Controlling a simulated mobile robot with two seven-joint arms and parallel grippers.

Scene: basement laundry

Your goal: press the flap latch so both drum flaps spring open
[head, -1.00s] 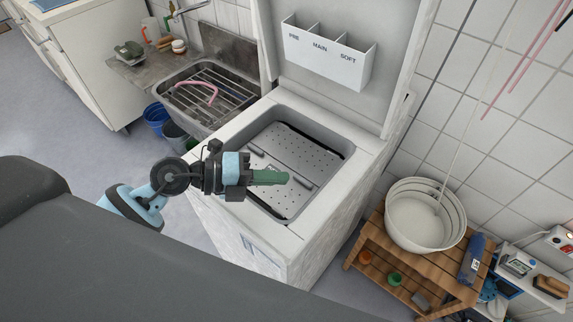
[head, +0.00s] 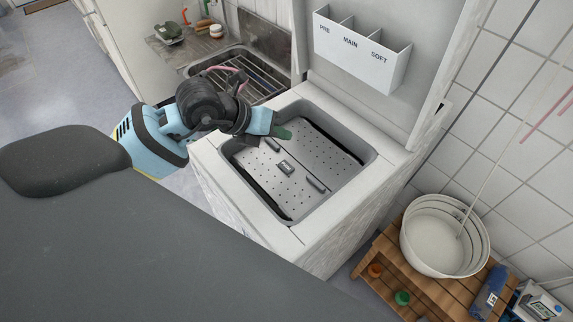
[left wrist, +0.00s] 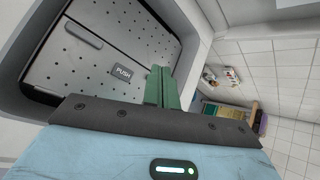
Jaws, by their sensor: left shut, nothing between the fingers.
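The washer's drum (head: 318,190) shows through the open top of the white machine. Its two perforated grey flaps lie flat and closed. The flap latch (head: 285,167) is a small grey plate at the seam between them; in the left wrist view the latch (left wrist: 122,72) reads PUSH. My left gripper (head: 285,132) has green fingers, shut and empty, over the far left part of the opening. In the head view it is apart from the latch, up and to the side of it. In the left wrist view its fingers (left wrist: 161,88) point past the latch's right side. My right gripper is not in view.
The raised lid carries a white detergent tray (head: 360,50) marked PRE, MAIN and SOFT. A sink with a rack (head: 240,83) stands behind left. A white bucket (head: 445,238) sits on a wooden stand at the right. The space above the flaps is otherwise clear.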

